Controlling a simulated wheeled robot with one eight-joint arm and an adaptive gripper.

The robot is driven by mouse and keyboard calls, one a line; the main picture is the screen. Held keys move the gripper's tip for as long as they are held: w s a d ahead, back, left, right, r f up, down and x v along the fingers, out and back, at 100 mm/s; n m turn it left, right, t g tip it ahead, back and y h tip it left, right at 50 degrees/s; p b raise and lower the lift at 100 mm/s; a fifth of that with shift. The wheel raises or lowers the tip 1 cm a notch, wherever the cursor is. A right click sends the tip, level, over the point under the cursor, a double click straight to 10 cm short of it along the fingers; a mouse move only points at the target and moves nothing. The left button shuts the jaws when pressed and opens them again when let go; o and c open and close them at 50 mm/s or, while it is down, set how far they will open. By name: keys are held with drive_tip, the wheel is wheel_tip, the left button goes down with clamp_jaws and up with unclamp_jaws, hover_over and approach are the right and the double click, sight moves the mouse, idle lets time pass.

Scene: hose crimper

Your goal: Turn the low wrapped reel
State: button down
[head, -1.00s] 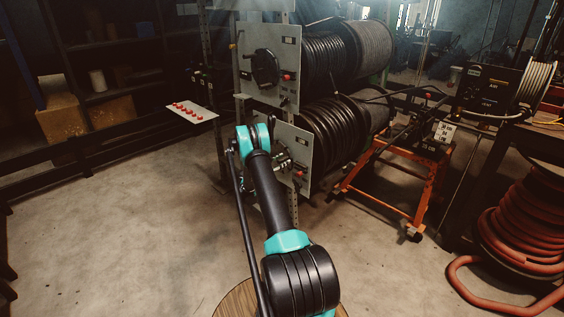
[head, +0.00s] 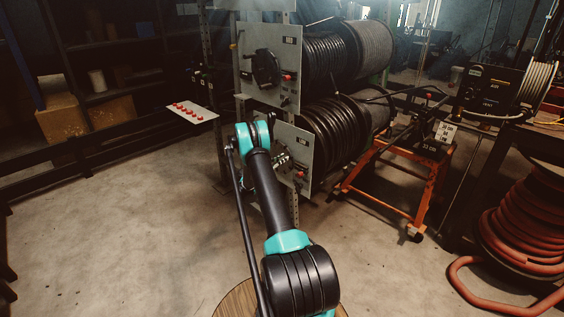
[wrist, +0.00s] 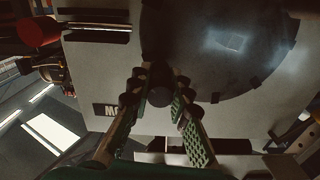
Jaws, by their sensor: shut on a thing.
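The low wrapped reel (head: 334,130), wound with black hose, sits in the lower bay of the rack behind a grey side plate (head: 303,148). In the wrist view its dark round handwheel (wrist: 225,60) lies against the pale plate (wrist: 235,118). My gripper (wrist: 160,91) is shut on a black knob (wrist: 159,97) at the wheel's lower left edge, one green-padded finger on each side. In the head view my gripper (head: 284,160) is at the lower plate, and my arm hides most of the wheel.
An upper reel (head: 323,60) with its own black handwheel (head: 266,67) is directly above. A panel with red buttons (head: 190,110) projects at left. An orange cart (head: 395,180) stands right of the rack, with red hose coils (head: 525,225) beyond. The floor at front left is clear.

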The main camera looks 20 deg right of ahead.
drive_tip(key=shift+w+a+r, duration=0.2)
drive_tip(key=shift+w+r, duration=0.25)
drive_tip(key=shift+r, duration=0.15)
drive_tip(key=shift+f, duration=0.1)
drive_tip(key=c, duration=1.4)
unclamp_jaws()
drive_tip(key=shift+s, duration=0.1)
drive_tip(key=v, duration=1.2)
drive_tip(key=s+a+n, duration=0.1)
drive_tip(key=a+n, duration=0.1)
drive_tip(key=a, duration=0.3)
drive_tip(key=x, duration=1.7)
drive_tip(key=shift+s+d, duration=0.15)
